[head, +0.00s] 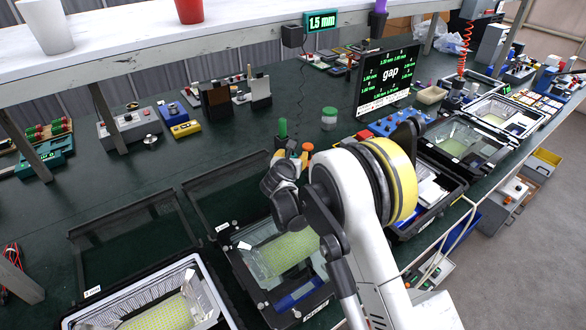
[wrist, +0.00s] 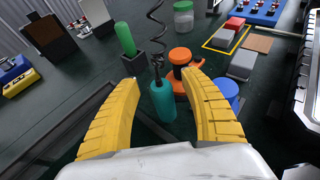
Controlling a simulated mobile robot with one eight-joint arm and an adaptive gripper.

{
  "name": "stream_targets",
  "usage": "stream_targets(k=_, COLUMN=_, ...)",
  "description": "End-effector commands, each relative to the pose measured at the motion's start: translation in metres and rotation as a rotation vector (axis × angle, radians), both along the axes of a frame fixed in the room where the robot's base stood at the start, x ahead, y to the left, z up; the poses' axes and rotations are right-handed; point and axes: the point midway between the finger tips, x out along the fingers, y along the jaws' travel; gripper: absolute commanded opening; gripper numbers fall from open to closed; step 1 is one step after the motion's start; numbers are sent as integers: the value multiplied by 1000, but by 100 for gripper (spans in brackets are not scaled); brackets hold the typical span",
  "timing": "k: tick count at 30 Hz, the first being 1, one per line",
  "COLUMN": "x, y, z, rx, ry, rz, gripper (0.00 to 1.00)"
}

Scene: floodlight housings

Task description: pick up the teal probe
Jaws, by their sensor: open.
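The teal probe (wrist: 163,101) stands roughly upright in the wrist view, with a coiled black cord (wrist: 157,40) rising from its top. My gripper (wrist: 161,82) is open, with its yellow ribbed fingers on either side of the probe and visible gaps between them and it. I cannot tell from this view how deep the probe sits between the fingers. In the head view my arm hides the probe, and the dark end of the arm (head: 283,195) is over the bench near the green and orange items.
Close beyond the fingers are a green-handled item (wrist: 125,39) in a dark holder, an orange-topped item (wrist: 180,56) and a blue round piece (wrist: 225,89). A green-lidded jar (wrist: 183,17) stands farther back. Open floodlight housings (head: 280,250) line the bench front.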

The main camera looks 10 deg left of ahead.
Motion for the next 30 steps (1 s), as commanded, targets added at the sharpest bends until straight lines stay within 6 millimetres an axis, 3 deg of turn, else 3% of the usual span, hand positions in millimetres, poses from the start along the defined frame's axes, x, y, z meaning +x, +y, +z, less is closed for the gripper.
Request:
stream_targets(k=5, x=0, y=0, z=1, rx=0, ry=0, rz=0, gripper=53)
stream_targets(k=10, x=0, y=0, z=1, rx=-1, ry=0, rz=0, gripper=3)
stream_targets(k=11, x=0, y=0, z=1, rx=-1, ry=0, rz=0, gripper=0)
stream_targets(k=23, x=0, y=0, z=2, rx=-1, ry=-1, rz=0, gripper=0)
stream_targets(k=30, x=0, y=0, z=23, rx=-1, ry=-1, rz=0, gripper=0)
